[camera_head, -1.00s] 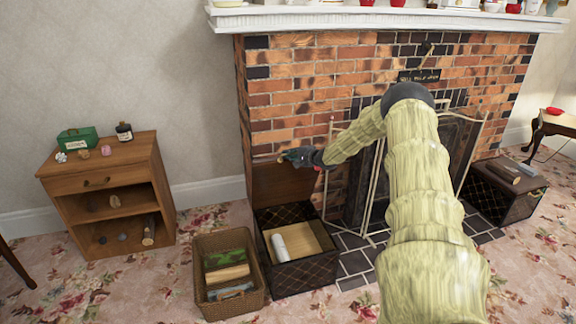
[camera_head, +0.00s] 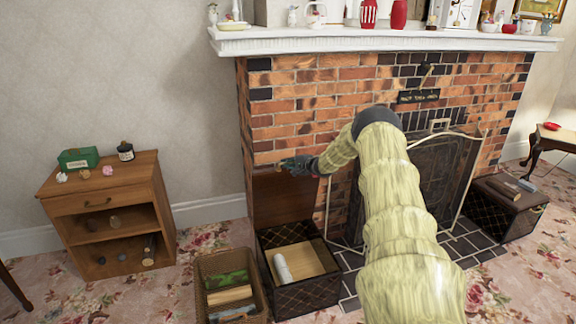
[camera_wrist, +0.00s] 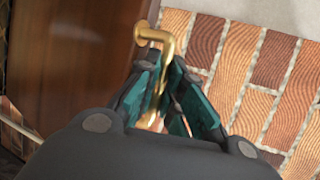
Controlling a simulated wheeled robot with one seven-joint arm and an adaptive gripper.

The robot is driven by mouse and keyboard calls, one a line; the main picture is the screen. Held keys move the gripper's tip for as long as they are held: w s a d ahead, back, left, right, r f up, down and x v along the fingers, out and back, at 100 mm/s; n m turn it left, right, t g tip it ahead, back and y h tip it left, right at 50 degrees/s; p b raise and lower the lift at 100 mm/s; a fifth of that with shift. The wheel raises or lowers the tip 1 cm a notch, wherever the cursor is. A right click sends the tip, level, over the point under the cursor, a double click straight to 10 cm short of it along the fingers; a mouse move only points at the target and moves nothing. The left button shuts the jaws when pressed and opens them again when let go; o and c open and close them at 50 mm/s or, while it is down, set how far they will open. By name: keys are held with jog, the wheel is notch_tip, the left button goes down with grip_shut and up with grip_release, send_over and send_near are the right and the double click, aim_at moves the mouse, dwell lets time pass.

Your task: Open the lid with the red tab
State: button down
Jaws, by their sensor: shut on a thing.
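A dark patterned box (camera_head: 312,297) stands open on the floor left of the hearth. Its brown wooden lid (camera_head: 283,203) stands upright at the back, close to the brick wall. The lid's inner face also fills the left of the wrist view (camera_wrist: 68,60). My gripper (camera_head: 286,164) is at the lid's top edge. In the wrist view my gripper's teal fingers (camera_wrist: 168,85) are closed around a brass handle (camera_wrist: 153,34) beside the lid. I cannot make out a red tab now. The box holds a white roll (camera_head: 282,268) and a light wooden board.
A wicker basket (camera_head: 257,292) stands close left of the box. A small wooden cabinet (camera_head: 160,222) stands further left. The brick fireplace (camera_head: 305,118) and its folding screen (camera_head: 440,180) are behind my arm. A second patterned box (camera_head: 508,222), closed, is at the right.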

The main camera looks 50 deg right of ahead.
jog(key=c, duration=1.5)
grip_release()
jog(key=shift+s, duration=0.2)
jog(key=shift+v, duration=5.85)
jog(key=shift+r, duration=0.1)
jog(key=shift+d, duration=0.1)
